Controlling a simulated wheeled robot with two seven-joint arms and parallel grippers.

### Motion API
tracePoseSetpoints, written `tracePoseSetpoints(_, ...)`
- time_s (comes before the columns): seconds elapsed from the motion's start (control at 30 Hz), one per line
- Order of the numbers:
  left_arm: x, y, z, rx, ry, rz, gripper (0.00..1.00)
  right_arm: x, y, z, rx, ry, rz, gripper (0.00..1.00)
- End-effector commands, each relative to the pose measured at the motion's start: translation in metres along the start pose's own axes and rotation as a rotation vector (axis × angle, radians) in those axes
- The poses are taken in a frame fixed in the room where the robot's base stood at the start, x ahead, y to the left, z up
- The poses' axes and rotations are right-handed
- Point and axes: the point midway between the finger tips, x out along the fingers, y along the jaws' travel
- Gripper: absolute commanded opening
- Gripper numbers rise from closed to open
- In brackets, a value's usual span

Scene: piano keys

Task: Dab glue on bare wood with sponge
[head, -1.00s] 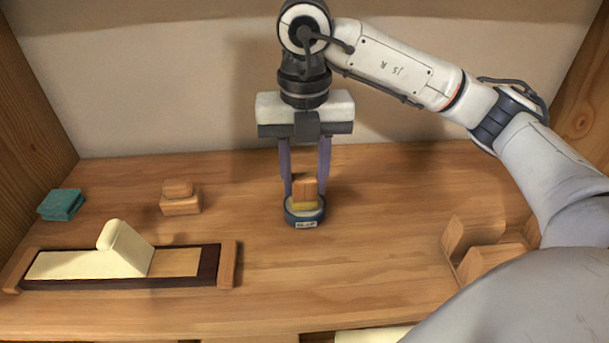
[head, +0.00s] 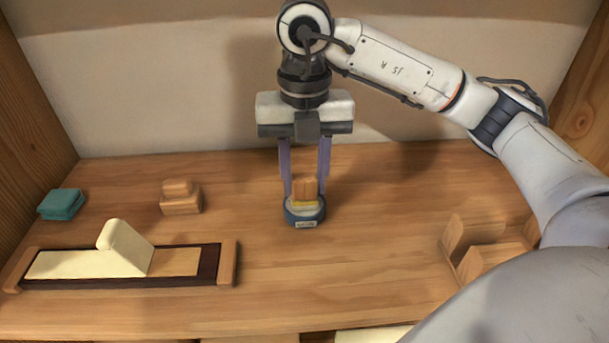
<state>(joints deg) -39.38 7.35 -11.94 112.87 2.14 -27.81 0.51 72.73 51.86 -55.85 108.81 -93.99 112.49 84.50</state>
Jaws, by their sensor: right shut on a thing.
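My right gripper (head: 304,183) points down and is shut on the wooden handle of a sponge (head: 303,203). The yellow sponge bottom sits in or right over a round blue glue dish (head: 305,218) with a white label; I cannot tell whether it is pressed in. The bare wood (head: 177,262) shows at the right part of a dark key frame (head: 208,267) at the left front. A cream key cover (head: 85,264) with a raised sloped piece (head: 124,249) lies on the left part of that frame. My left gripper is not in view.
A teal cloth or block (head: 61,204) lies at the far left. A small wooden block with a grip (head: 181,198) stands behind the frame. A wooden holder (head: 484,252) stands at the right, near my right arm.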

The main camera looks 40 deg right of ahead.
Motion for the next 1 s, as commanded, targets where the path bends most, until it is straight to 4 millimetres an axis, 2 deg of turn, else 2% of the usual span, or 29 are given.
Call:
tracePoseSetpoints(0.17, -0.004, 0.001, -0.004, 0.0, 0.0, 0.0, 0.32, -0.006, 0.0, -0.001, -0.001, 0.003, -0.002, 0.16)
tracePoseSetpoints(0.9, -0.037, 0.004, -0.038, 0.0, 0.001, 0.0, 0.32, -0.067, 0.0, 0.0, 0.0, 0.001, 0.0, 0.16)
tracePoseSetpoints(1.0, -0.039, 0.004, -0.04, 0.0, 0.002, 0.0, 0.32, -0.071, 0.0, 0.0, 0.0, 0.001, 0.0, 0.16)
